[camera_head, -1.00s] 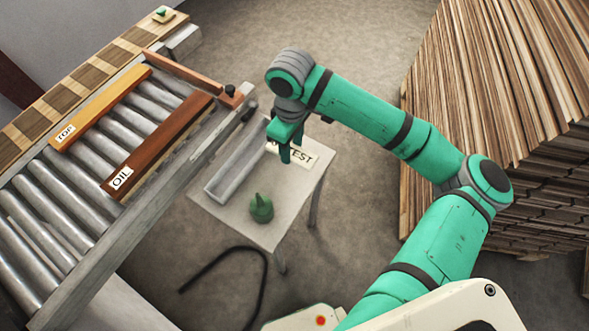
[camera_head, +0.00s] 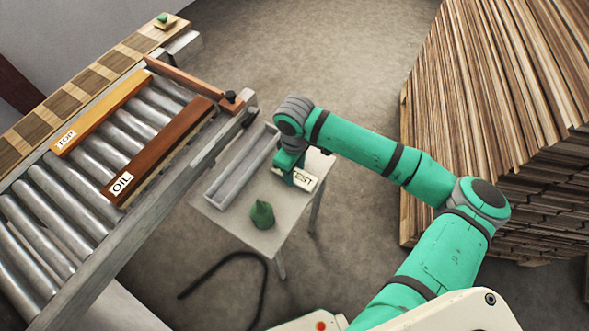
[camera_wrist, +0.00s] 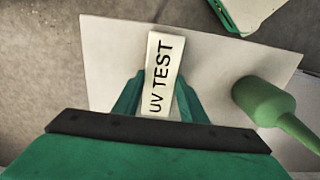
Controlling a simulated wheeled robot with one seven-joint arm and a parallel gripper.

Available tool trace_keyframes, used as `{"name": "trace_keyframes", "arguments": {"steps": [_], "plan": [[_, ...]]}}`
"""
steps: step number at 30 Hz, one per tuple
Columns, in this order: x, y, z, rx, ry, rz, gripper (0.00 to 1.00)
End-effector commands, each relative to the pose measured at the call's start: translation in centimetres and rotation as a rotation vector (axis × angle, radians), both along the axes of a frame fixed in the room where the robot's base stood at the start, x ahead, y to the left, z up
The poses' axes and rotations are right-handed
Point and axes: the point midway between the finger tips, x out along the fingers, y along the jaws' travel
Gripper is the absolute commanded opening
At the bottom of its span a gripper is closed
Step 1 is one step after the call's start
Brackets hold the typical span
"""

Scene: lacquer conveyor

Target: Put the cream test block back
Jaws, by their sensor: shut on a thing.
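The cream test block (camera_head: 304,180), lettered UV TEST, is at the right side of the small white table (camera_head: 228,217). My gripper (camera_head: 291,174) is shut on it from above. In the wrist view the block (camera_wrist: 163,70) sits between the two green fingers of my gripper (camera_wrist: 160,100), lettering facing the camera.
An empty grey trough (camera_head: 226,187) lies left of my gripper on the table. A green bottle (camera_head: 262,214) stands near the front edge. The roller conveyor (camera_head: 85,180) at left carries TOP (camera_head: 100,112) and OIL (camera_head: 160,148) pieces. Stacked boards (camera_head: 500,130) stand right.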

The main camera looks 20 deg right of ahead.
Motion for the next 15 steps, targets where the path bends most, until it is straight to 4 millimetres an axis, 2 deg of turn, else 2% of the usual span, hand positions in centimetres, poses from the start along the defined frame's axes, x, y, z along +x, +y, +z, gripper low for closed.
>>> {"name": "trace_keyframes", "arguments": {"steps": [6,7,9,15], "plan": [[-0.02,0.02,-0.25,0.001,0.001,0.000,0.12],[-0.01,0.01,-0.24,0.000,0.000,0.000,0.43],[0.00,0.00,-0.21,0.000,0.000,0.000,0.57],[-0.01,0.01,-0.21,0.000,0.000,0.000,0.57]]}}
